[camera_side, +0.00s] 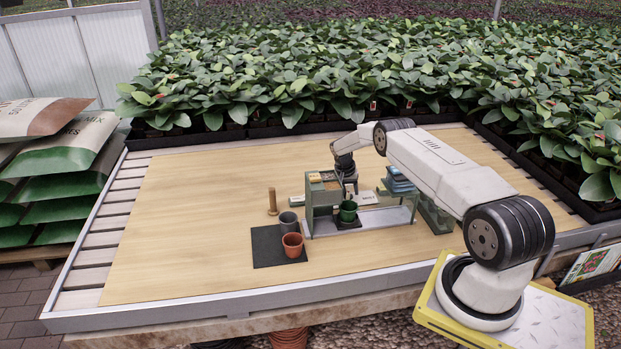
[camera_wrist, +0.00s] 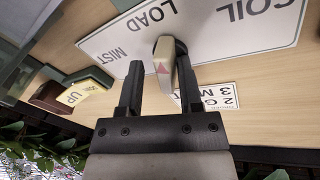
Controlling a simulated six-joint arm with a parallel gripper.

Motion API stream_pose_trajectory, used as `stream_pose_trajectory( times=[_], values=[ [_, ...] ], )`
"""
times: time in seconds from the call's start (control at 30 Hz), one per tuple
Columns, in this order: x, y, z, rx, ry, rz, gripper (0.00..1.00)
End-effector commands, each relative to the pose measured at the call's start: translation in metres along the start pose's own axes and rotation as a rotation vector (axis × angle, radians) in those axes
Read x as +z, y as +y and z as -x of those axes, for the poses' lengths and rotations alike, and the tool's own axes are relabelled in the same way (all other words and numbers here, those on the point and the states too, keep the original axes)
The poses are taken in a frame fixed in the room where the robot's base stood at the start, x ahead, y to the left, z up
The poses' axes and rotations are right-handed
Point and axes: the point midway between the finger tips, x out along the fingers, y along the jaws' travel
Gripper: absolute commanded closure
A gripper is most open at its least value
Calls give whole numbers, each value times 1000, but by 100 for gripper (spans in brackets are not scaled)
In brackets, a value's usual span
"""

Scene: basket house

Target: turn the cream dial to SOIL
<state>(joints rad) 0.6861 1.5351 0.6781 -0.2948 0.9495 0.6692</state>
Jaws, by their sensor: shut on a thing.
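I cannot tell exactly which word the pointer faces. My gripper (camera_wrist: 160,75) is shut on the dial, with a dark finger on each side of it. In the side view, my gripper (camera_side: 347,178) is low behind the green stand, and the dial is hidden. The plate (camera_side: 366,197) shows partly there.
The green stand (camera_side: 322,194) is close in front of my gripper. A green pot (camera_side: 348,211) stands by it. Grey (camera_side: 288,222) and terracotta (camera_side: 293,245) pots are on a dark mat (camera_side: 268,252). Blue trays (camera_side: 398,180) lie right. The table's left side is clear.

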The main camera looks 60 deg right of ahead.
Motion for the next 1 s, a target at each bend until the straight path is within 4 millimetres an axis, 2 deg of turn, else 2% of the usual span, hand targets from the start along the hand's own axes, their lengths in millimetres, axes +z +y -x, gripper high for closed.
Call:
stream_pose_trajectory(
  times=[0.03, 0.23, 0.43, 0.53, 0.7, 0.9, 0.93, 1.0],
  values=[
    [-2, -3, 12, -8, -48, -1182, 88],
    [-2, -2, 11, -1, -53, -1220, 88],
    [-3, 0, 10, 29, -71, -1363, 87],
    [-3, 0, 11, 46, -83, -1449, 67],
    [-2, -3, 12, 77, -102, -1590, 72],
    [0, -6, 12, 97, -115, -1676, 77],
    [0, -6, 13, 99, -115, -1680, 76],
    [0, -6, 13, 100, -115, -1684, 70]
  ],
)
